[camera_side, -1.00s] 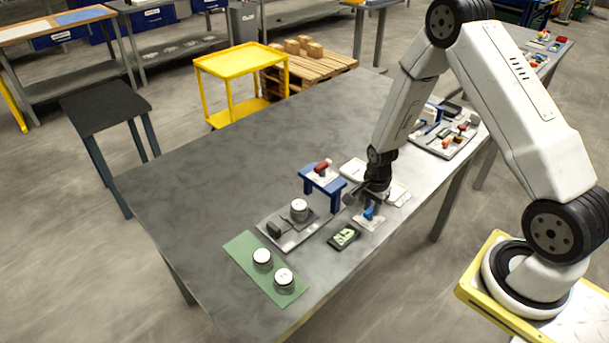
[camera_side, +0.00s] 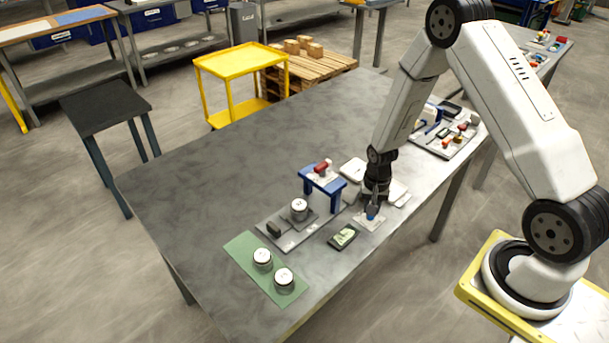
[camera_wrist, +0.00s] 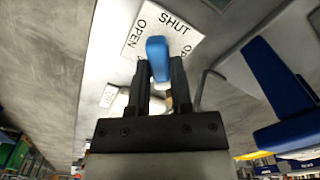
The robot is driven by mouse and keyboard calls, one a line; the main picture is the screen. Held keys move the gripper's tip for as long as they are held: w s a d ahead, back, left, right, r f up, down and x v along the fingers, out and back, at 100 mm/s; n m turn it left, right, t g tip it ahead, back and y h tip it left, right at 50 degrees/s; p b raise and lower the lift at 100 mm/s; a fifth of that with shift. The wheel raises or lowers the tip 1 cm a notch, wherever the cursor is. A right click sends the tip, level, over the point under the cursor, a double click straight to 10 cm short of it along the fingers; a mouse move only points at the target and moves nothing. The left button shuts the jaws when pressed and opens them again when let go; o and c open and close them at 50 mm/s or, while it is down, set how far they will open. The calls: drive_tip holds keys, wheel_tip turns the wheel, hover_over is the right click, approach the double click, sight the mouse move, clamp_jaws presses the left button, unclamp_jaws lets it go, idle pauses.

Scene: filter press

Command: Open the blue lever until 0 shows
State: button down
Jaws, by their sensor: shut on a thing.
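The blue lever (camera_wrist: 157,52) stands between my gripper's two fingers in the wrist view, and the fingers close on it from both sides. In the side view the lever (camera_side: 372,211) shows as a small blue part below my gripper (camera_side: 374,203). My gripper (camera_wrist: 159,75) points down at the lever. A white plate (camera_wrist: 190,22) under the lever reads SHUT in the middle, with OPEN on the left and a partly hidden word on the right. The lever's tip lies near the SHUT word. A dark display (camera_side: 344,236) with a pale green face lies left of the lever; I cannot read its number.
A blue press frame (camera_side: 323,184) with a red part on top stands left of my gripper. A grey tray (camera_side: 290,238) holds a metal jar. A green mat (camera_side: 240,247) carries two jars. The table's back left is bare.

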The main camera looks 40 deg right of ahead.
drive_tip(key=n, duration=0.5)
drive_tip(key=shift+n, duration=0.4)
drive_tip(key=n, duration=0.4)
drive_tip(key=shift+n, duration=0.4)
drive_tip(key=c, duration=0.5)
unclamp_jaws()
drive_tip(key=shift+r, duration=0.1)
drive_tip(key=shift+r, duration=3.85)
drive_tip(key=shift+a+r, duration=0.1)
